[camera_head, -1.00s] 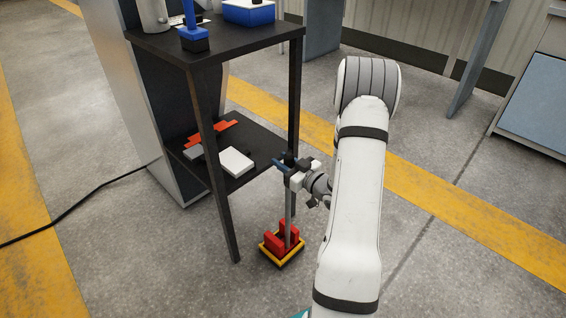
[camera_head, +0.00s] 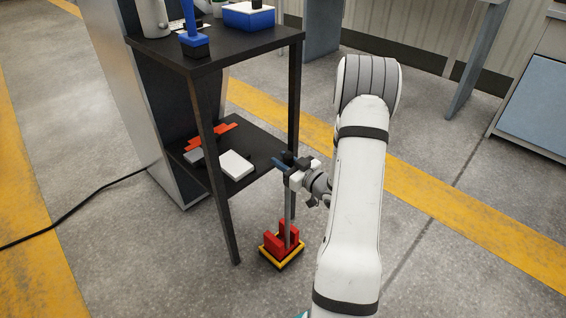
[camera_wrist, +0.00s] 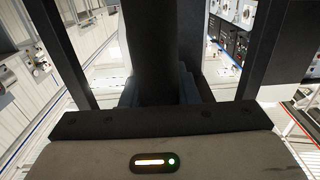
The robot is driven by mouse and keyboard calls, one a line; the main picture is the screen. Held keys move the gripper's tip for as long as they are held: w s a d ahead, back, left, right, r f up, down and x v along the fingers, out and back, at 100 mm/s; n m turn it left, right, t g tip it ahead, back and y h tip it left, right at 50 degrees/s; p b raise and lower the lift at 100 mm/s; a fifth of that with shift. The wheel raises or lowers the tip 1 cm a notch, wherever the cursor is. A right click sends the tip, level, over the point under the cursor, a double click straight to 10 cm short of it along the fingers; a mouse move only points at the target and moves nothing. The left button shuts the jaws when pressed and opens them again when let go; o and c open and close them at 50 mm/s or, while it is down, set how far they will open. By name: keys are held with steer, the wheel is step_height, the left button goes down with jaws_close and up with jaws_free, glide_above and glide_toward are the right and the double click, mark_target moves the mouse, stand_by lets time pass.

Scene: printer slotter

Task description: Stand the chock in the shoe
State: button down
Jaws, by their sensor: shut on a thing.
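The shoe (camera_head: 273,246) is a red and yellow holder on the floor by the near right leg of the black stand. Red uprights rise from its yellow-edged base. A slim grey upright bar, which I take as the chock (camera_head: 288,212), hangs below my gripper (camera_head: 290,166) and reaches down among the red uprights. It looks close to vertical. My gripper is shut on it near its top. In the wrist view the held piece (camera_wrist: 165,50) is dark, between bluish finger parts. Whether its foot is seated on the base cannot be told; the red parts hide it.
The black stand (camera_head: 232,62) is close left of my gripper, its legs beside the shoe. Its lower shelf holds a white box (camera_head: 236,164) and red-orange pieces (camera_head: 212,134). A black cable (camera_head: 75,208) lies on the floor at left. The floor in front is clear.

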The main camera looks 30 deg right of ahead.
step_height(320, 180, up, 11)
steer(key=p, duration=0.7)
steer(key=shift+r, duration=0.2)
stand_by(1.2)
steer(key=shift+d, duration=0.1)
stand_by(0.3)
steer(key=s+d+r+p, duration=0.1)
steer(key=s+d+r, duration=0.1)
steer(key=s, duration=0.3)
steer(key=s+d+r+p, duration=0.2)
steer(key=s+r, duration=0.1)
steer(key=s, duration=0.3)
stand_by(1.3)
steer(key=shift+s, duration=0.1)
stand_by(0.4)
